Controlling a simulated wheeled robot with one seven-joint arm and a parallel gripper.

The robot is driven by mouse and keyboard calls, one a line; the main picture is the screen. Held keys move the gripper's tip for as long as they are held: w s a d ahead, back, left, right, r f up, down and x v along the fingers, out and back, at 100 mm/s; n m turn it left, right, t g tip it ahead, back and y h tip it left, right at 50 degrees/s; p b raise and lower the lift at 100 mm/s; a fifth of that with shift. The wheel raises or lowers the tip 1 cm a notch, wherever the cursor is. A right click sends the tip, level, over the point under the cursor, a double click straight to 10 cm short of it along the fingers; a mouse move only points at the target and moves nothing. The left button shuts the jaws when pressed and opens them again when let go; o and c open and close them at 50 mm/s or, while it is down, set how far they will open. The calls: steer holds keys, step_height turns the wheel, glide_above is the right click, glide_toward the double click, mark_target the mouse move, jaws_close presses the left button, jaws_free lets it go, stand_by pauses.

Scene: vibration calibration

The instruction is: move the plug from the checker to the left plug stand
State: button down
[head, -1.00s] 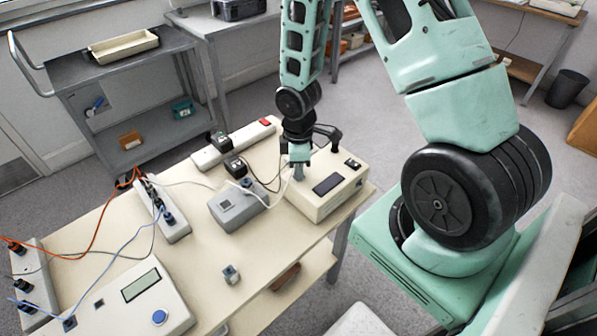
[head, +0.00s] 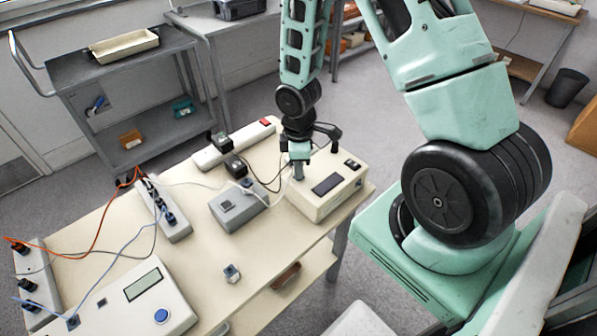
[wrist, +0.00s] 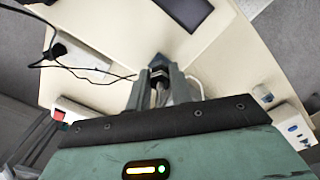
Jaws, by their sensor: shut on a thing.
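My gripper (head: 298,172) points down at the left end of the cream box with a dark display (head: 314,204), which looks like the checker. In the wrist view my gripper's grey fingers (wrist: 159,96) are closed around a small dark piece (wrist: 158,73), which looks like the plug. The fingers hide most of it, so I cannot tell whether it is still seated in the box. A small grey block with a bluish top (head: 232,274) stands alone near the table's front edge. I cannot tell which thing is the left plug stand.
A grey box with a square socket (head: 238,212) stands left of the checker. Power strips (head: 174,222) with cables lie at the left and back. A cream device with a blue button (head: 150,310) sits at front left. Bare tabletop (head: 195,262) lies between them.

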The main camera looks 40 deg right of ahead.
steer(key=shift+r+p, duration=0.35)
steer(key=shift+p, duration=0.05)
stand_by(0.7)
steer(key=shift+r+p, duration=1.6)
steer(key=shift+r, duration=0.15)
